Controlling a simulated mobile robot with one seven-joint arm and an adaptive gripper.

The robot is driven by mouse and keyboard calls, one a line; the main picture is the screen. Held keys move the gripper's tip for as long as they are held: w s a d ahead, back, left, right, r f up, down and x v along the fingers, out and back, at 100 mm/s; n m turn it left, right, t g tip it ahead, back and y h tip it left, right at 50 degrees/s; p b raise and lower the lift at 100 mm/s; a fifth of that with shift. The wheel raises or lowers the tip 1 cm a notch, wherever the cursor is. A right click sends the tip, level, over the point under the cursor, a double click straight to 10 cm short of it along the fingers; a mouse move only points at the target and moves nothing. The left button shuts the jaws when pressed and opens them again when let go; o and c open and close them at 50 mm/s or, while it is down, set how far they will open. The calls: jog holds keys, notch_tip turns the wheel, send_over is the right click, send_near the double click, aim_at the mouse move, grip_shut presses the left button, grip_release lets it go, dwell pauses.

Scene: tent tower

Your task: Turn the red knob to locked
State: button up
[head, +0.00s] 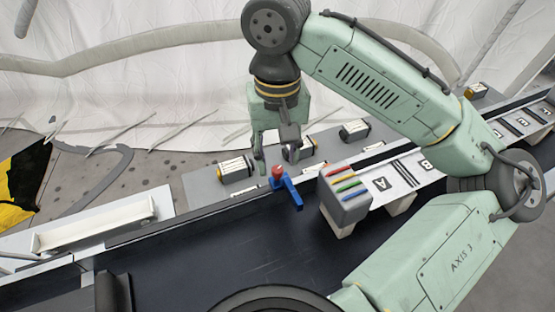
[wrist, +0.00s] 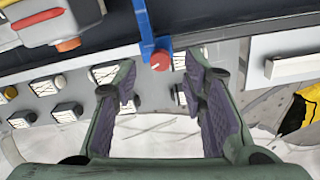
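The red knob (head: 278,171) sits on a blue bracket (head: 289,190) at the edge of the dark belt in the head view. In the wrist view the knob (wrist: 160,60) shows as a round red cap at the end of the blue bracket (wrist: 146,25). My gripper (head: 277,160) hangs just above and behind the knob in the head view. Its two fingers are spread apart with nothing between them. In the wrist view the knob lies near the gap beyond the fingertips (wrist: 162,76). I cannot tell whether a finger touches it. The knob's setting cannot be read.
A grey block with coloured bars (head: 345,200) stands close to the right of the bracket. Small labelled boxes (head: 237,168) stand on the grey ledge behind. A white tray (head: 95,226) is at the left. The dark belt (head: 215,245) in front is clear.

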aim_at(278, 168)
notch_tip(278, 168, up, 10)
jog(key=shift+f, duration=0.25)
dwell(0.3)
